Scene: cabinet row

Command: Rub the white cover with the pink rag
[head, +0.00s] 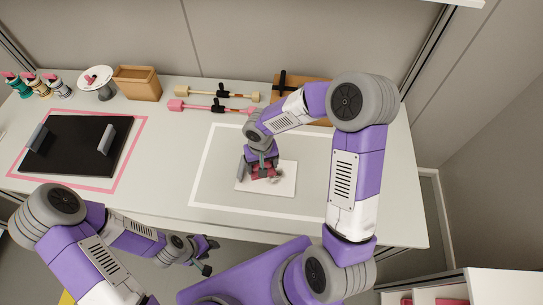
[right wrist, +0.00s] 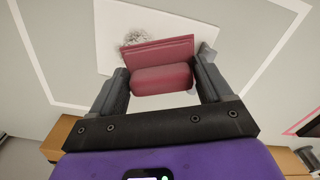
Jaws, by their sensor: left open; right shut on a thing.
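The white cover (head: 284,188) is a flat pale square on the table, inside a white outlined rectangle. It also shows in the right wrist view (right wrist: 108,40), with a grey scribbled smudge (right wrist: 136,38) beside the rag. The pink rag (right wrist: 162,78) looks dark pink and folded. My right gripper (head: 260,170) is shut on it, one finger on each side, over the cover's upper left part. Whether the rag touches the cover is hard to tell. My left gripper (head: 210,257) is open and empty, in front of the table's near edge.
A black panel with two grey handles (head: 75,145) lies in a pink outline at left. Along the back are small bottles (head: 40,86), a wooden box (head: 138,82), two long-handled tools (head: 215,107) and a wooden board (head: 292,88). Bare table surrounds the cover.

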